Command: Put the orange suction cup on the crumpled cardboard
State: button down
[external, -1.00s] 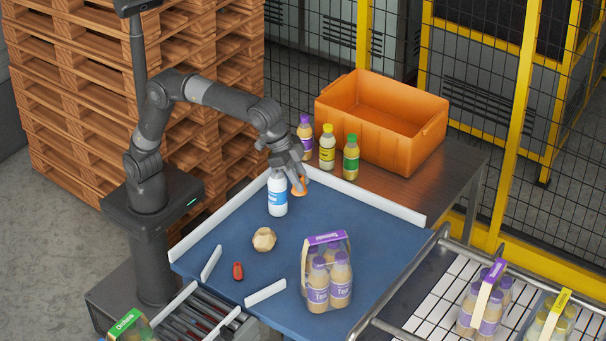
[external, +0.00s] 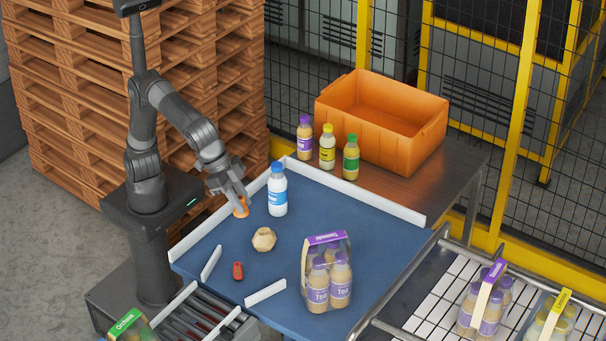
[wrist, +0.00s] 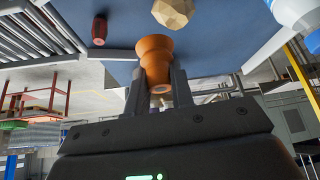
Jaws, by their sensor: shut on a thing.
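My gripper (external: 238,202) is shut on the orange suction cup (external: 241,208), left of the white bottle and above the blue table surface. In the wrist view the orange suction cup (wrist: 156,60) sits between the two fingers (wrist: 158,90), its wide end pointing away from my gripper. The crumpled cardboard (external: 264,239) is a tan, faceted lump on the blue table, in front and to the right of my gripper. It also shows at the top of the wrist view (wrist: 172,12), apart from the cup.
A white bottle with a blue cap (external: 277,192) stands close right of my gripper. A small red object (external: 238,271) lies near the front. A tea bottle pack (external: 327,275) stands on the right. White rails (external: 355,190) edge the blue table (external: 350,225).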

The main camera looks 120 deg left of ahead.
jog(key=w+a+f, duration=0.1)
jog(key=w+a, duration=0.1)
jog(key=w+a+f, duration=0.2)
jog(key=shift+f, duration=0.2)
jog(key=shift+a+f, duration=0.1)
jog(key=shift+f, duration=1.95)
jog(key=shift+f, duration=0.15)
jog(key=c, duration=1.3)
grip_release()
jog(key=shift+o, duration=0.2)
